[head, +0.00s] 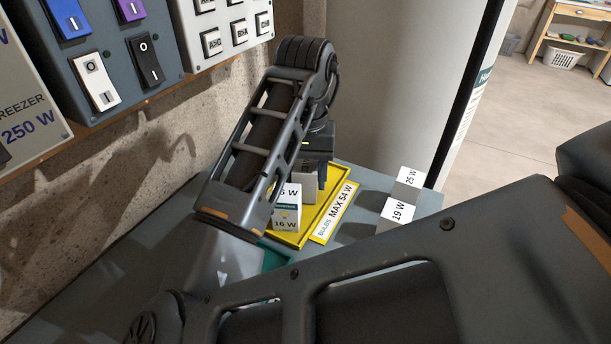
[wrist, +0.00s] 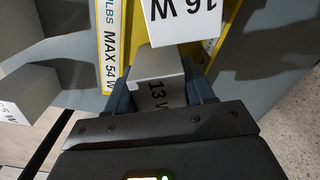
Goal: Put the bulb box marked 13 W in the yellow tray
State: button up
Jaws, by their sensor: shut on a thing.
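The white bulb box marked 13 W (wrist: 157,92) is between the two fingers of my gripper (wrist: 163,95) in the wrist view, and the gripper is shut on it. In the head view my gripper (head: 312,172) points down over the far part of the yellow tray (head: 323,205), with the held box (head: 305,187) partly hidden. I cannot tell whether the box touches the tray floor. A white box marked 16 W (head: 286,222) stands in the tray beside the held box. It also shows in the wrist view (wrist: 184,22).
A label reading BULBS MAX 54 W (head: 337,212) runs along the tray's right side. White boxes marked 19 W (head: 397,214) and 25 W (head: 409,178) stand on the grey surface to the right. A switch panel (head: 110,50) hangs on the left wall.

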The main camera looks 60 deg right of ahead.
aim_at(306, 165)
jog(key=shift+f, duration=0.15)
jog(key=o, duration=0.7)
jog(key=shift+o, duration=0.2)
notch_tip(306, 165, up, 12)
jog(key=shift+r+p, duration=0.1)
jog(key=shift+p, duration=0.7)
